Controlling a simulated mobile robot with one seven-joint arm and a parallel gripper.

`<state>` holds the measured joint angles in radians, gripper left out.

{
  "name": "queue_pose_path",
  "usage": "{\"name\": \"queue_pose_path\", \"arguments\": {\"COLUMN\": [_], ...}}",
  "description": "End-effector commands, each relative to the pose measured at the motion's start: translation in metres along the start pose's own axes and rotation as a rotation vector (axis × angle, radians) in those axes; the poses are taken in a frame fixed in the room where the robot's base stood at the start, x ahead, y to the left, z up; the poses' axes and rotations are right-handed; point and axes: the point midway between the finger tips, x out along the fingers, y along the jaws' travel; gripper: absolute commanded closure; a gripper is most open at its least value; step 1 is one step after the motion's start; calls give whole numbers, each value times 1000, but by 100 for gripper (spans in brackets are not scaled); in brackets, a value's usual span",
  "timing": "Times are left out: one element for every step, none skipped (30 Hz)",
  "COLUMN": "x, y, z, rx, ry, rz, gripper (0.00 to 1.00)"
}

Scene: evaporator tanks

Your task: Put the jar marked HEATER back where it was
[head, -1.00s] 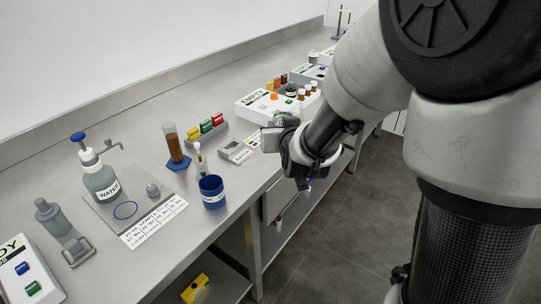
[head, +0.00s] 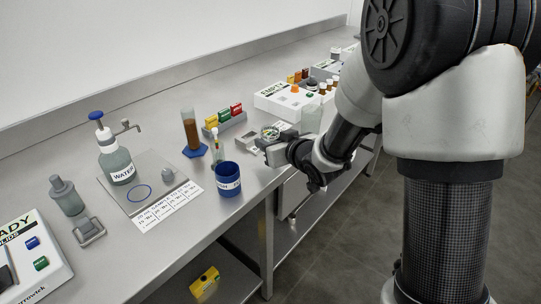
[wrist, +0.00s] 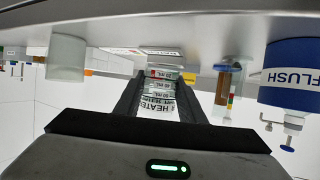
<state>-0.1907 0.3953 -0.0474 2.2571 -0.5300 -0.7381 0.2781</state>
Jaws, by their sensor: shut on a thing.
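The jar marked HEATER shows in the wrist view (wrist: 158,95), a small clear jar with a white printed label that reads upside down there. My gripper (wrist: 160,88) is shut on it, one black finger on each side. In the head view my gripper (head: 274,143) is over the front part of the bench, right of the blue FLUSH cup (head: 228,180). The jar's top (head: 270,132) shows at the fingers. I cannot tell its exact height above the bench.
A translucent container (head: 312,120) stands just beyond my gripper. A white instrument (head: 275,97) is behind. The bench's front edge is close.

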Motion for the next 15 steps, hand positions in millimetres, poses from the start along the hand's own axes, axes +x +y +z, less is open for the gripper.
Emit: {"name": "queue_pose_path", "arguments": {"x": [2, 3, 6, 7, 9, 12, 13, 14, 14, 14, 14, 14, 14, 14, 14], "y": [0, 0, 0, 0, -1, -1, -1, 0, 0, 0, 0, 0, 0, 0, 0], "z": [5, 8, 14, 18, 23, 28, 31, 33, 34, 34, 33, 33, 33, 32, 33], "rx": [0, 0, 1, 1, 1, 1, 1, 0, 0, -1, -1, -1, -1, -1, 0], "ry": [-1, -1, -2, -2, -2, -3, -1, -1, 0, 1, 1, 1, 1, 1, 1], "rz": [0, 0, 0, 0, -1, -1, -1, 0, 0, 1, 1, 1, 1, 1, 1], "gripper": [92, 92, 92, 92, 92, 92, 92, 92, 92, 92, 92, 92, 92, 92, 92]}}
